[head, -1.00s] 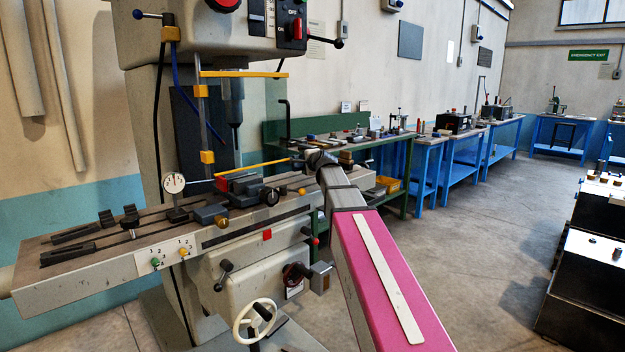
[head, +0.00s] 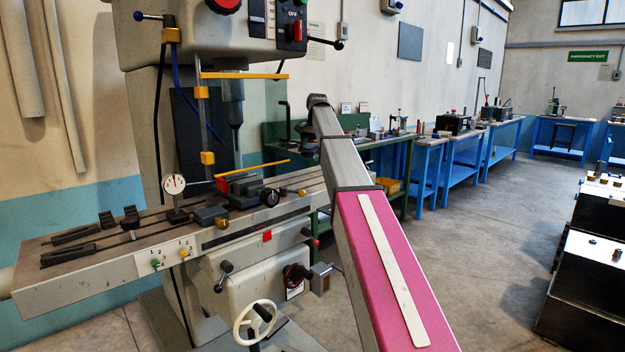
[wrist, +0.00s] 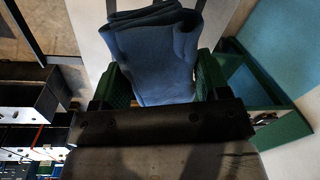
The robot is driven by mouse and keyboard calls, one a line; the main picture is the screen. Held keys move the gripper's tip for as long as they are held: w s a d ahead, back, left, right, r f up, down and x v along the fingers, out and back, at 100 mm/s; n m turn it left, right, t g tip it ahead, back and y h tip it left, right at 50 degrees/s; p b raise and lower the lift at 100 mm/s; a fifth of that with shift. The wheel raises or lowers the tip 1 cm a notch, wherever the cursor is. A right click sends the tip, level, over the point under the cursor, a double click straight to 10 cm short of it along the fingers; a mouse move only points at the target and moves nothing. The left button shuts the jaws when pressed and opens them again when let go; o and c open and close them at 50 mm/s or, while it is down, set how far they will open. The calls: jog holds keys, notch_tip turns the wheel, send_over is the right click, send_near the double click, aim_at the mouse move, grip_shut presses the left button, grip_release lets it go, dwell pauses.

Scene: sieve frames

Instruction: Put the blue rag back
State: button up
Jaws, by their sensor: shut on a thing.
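The blue rag (wrist: 150,55) is folded and fills the upper middle of the wrist view. My gripper (wrist: 157,88) is shut on it, with a green finger showing at either side of the cloth. The rag hides the fingertips. In the head view my arm reaches forward and up, its far end in front of the wall above the green bench. The rag and the fingers cannot be made out there.
A milling machine with a long table (head: 100,245) stands at the left. A green bench (head: 385,147) with tools and a yellow bin (head: 388,186) is behind my arm. Blue benches (head: 455,155) run along the wall. The floor at the right is open, with dark cabinets (head: 590,290) at its edge.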

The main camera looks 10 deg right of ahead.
aim_at(312, 179)
notch_tip(312, 179, down, 10)
jog(key=shift+r, duration=0.15)
dwell(0.4)
jog(key=o, duration=0.8)
jog(key=shift+o, duration=0.2)
jog(key=r, duration=0.8)
jog(key=d+r, duration=0.1)
jog(key=r, duration=0.3)
jog(key=shift+s+d, duration=0.1)
jog(key=shift+s, duration=0.3)
